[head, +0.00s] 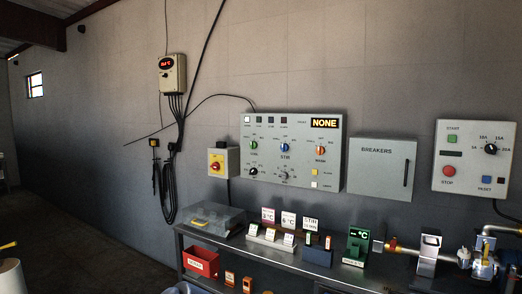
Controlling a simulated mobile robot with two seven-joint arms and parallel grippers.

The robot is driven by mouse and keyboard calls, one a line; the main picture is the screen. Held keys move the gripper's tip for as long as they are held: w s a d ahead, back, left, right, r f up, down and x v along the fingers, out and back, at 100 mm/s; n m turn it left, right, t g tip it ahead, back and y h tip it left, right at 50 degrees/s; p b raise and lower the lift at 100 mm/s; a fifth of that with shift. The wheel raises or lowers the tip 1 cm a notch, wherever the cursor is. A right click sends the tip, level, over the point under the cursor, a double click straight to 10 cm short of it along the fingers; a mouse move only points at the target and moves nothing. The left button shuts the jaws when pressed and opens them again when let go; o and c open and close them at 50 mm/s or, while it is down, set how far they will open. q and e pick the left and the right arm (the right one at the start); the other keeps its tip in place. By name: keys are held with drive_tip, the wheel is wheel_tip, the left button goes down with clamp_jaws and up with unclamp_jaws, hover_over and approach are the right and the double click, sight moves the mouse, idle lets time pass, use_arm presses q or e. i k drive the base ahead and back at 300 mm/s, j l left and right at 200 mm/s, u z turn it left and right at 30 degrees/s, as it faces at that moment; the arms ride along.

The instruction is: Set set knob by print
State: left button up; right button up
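A grey control panel (240,155) on the wall carries a green knob (253,145), a blue knob (284,147) above the label STIR, and an orange knob (320,150) above the label WARM. Below them are a black knob (252,171) and a smaller dial knob (284,175). I cannot read which is the set knob. Its display (324,123) reads NONE. Neither gripper is in view.
A metal bench (340,275) runs below the panel, with a green °C stand (358,241) and a grey case (218,219). A breaker box (381,168) and a start/stop panel (474,160) hang right. Pipework (484,262) fills the bench's right end. The floor left is open.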

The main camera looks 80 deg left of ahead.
sight(253, 171)
drive_tip(key=u, duration=2.35)
